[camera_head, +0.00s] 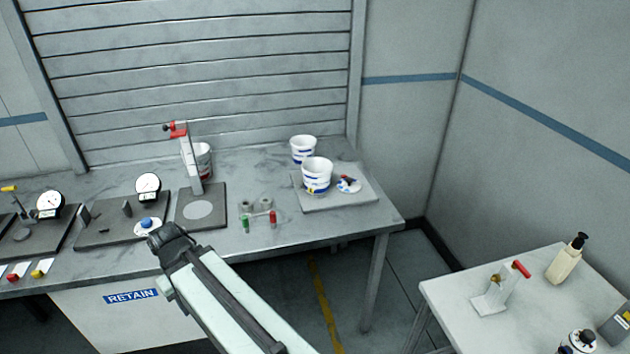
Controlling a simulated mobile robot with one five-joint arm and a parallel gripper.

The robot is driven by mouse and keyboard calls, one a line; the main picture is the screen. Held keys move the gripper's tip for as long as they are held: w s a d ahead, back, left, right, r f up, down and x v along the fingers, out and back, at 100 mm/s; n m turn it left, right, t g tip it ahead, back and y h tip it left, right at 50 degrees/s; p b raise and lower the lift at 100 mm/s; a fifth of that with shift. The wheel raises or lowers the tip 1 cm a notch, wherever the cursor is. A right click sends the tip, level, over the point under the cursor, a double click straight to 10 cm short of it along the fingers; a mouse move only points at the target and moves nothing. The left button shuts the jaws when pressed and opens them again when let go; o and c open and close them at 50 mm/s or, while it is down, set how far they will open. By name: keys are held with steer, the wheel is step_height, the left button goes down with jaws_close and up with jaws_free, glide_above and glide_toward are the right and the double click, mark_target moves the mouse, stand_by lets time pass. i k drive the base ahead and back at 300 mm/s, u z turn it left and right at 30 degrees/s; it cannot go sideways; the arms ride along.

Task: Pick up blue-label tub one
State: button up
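A white tub with blue bands (316,176) stands upright on a grey board (345,201) at the right end of the long bench. A second white tub with a blue mark (303,149) stands just behind it, partly overlapped. A third white tub (205,158) stands behind the red-handled press, which hides part of it. I cannot read which tub is number one. My arm (228,305) reaches up from the bottom centre and ends in a dark joint in front of the bench. No gripper fingers show. The arm end is well apart from the tubs.
The red-handled press (191,165) stands left of the tubs. Dial gauges (148,186) stand further left. Small green and red pieces (258,219) and a round multicoloured item (348,184) lie nearby. A side table (455,300) at right holds a pump bottle (565,262).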

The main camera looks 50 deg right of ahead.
mark_target(317, 171)
steer(key=z, duration=0.05)
steer(key=i, duration=1)
steer(key=u, duration=0.1)
